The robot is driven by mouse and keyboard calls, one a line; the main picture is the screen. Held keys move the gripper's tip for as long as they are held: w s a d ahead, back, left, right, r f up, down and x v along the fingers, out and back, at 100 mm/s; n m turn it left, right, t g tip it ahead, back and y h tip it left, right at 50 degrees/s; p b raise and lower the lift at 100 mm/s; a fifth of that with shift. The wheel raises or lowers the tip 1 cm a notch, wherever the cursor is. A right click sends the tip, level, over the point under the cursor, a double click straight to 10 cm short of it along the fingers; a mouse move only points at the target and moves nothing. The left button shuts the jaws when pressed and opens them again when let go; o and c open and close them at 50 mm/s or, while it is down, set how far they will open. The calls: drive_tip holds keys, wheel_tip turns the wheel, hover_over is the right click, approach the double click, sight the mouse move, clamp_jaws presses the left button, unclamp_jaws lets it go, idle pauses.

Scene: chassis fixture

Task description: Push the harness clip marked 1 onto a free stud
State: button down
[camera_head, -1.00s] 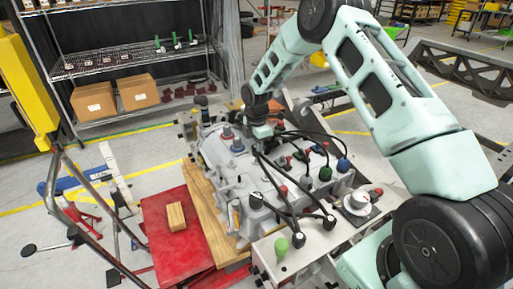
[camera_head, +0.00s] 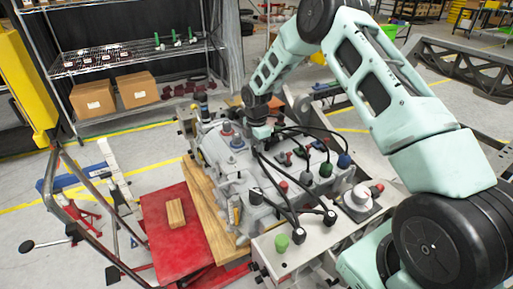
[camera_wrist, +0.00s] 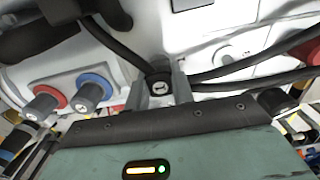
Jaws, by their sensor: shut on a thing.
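My gripper (camera_wrist: 160,88) is shut on a black harness clip (camera_wrist: 159,85) with a small pale mark that I cannot read clearly. A black cable runs from the clip up to the left, and others run to the right. In the head view my gripper (camera_head: 260,134) is over the grey casting (camera_head: 215,158), and the held clip is too small to make out. Two grey posts, one with a red ring (camera_wrist: 46,98) and one with a blue ring (camera_wrist: 92,88), stand left of my gripper. They also show in the head view, red (camera_head: 226,128) and blue (camera_head: 238,143).
Black-capped cable ends (camera_head: 295,233) and red, green and blue knobs lie right of and in front of the casting. A red platform (camera_head: 165,240) with a wooden block (camera_head: 176,213) is at left. Loose cables cross near my gripper.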

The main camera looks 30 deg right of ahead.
drive_tip(key=shift+f+b, duration=0.3)
drive_tip(key=shift+f, duration=0.2)
drive_tip(key=c, duration=1.1)
unclamp_jaws()
drive_tip(key=shift+r+p, duration=2)
drive_tip(key=shift+r, duration=1.1)
